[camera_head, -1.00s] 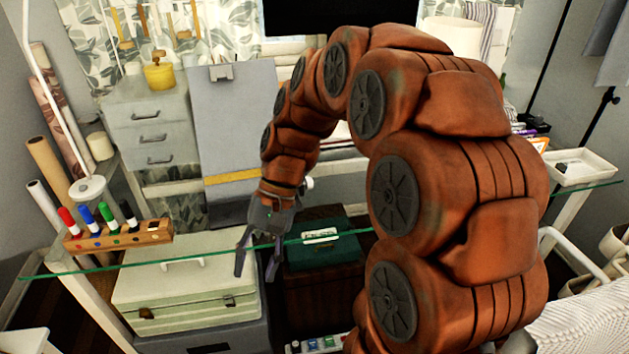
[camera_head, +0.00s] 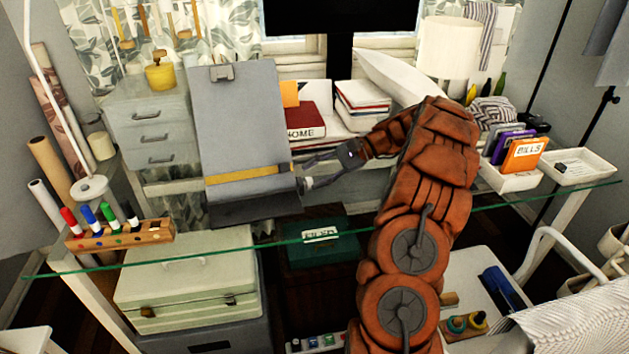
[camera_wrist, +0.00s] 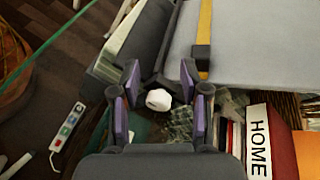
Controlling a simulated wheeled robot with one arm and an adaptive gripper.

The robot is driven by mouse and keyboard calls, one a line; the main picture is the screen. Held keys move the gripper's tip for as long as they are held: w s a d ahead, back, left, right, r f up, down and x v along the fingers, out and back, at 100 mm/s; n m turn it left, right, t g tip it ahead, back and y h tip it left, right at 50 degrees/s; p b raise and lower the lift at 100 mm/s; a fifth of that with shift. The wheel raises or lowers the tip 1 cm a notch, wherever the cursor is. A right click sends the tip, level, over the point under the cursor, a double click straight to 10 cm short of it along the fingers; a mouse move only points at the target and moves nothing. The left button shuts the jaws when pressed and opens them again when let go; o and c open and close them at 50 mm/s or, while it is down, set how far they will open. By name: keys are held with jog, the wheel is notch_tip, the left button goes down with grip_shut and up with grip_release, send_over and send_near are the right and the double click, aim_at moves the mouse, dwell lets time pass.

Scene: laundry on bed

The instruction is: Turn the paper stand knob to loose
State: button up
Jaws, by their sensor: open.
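The paper stand (camera_head: 240,130) is a tall grey board with a clip on top, a yellow band and a dark base, standing on the glass desk. Its white knob (camera_head: 308,183) sticks out low on the right side. In the wrist view the knob (camera_wrist: 158,99) lies between the fingertips, beside the stand (camera_wrist: 245,45). My gripper (camera_head: 312,172) is at the stand's right side, pointing left at the knob. It is open, with its purple-padded fingers (camera_wrist: 157,88) on either side of the knob. I cannot tell whether they touch it.
Books, one marked HOME (camera_head: 306,122), stand behind my gripper. A marker rack (camera_head: 120,234) is at the left. An orange BILLS folder (camera_head: 524,155) and a white tray (camera_head: 580,167) are at the right. The glass edge runs along the front; boxes sit below.

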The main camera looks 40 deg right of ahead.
aim_at(312, 182)
jog(key=d+f, duration=0.1)
jog(key=d, duration=0.1)
jog(key=d+m+t, duration=0.1)
jog(key=d, duration=0.2)
jog(key=d+f+t, duration=0.1)
jog(key=d, duration=0.2)
jog(key=shift+s+f+m, duration=0.25)
jog(key=shift+f+m, duration=0.05)
jog(key=shift+m, duration=0.1)
jog(key=shift+p+x, duration=0.4)
jog(key=shift+x, duration=3.45)
jog(key=shift+c, duration=0.3)
grip_shut()
jog(key=shift+w, duration=0.1)
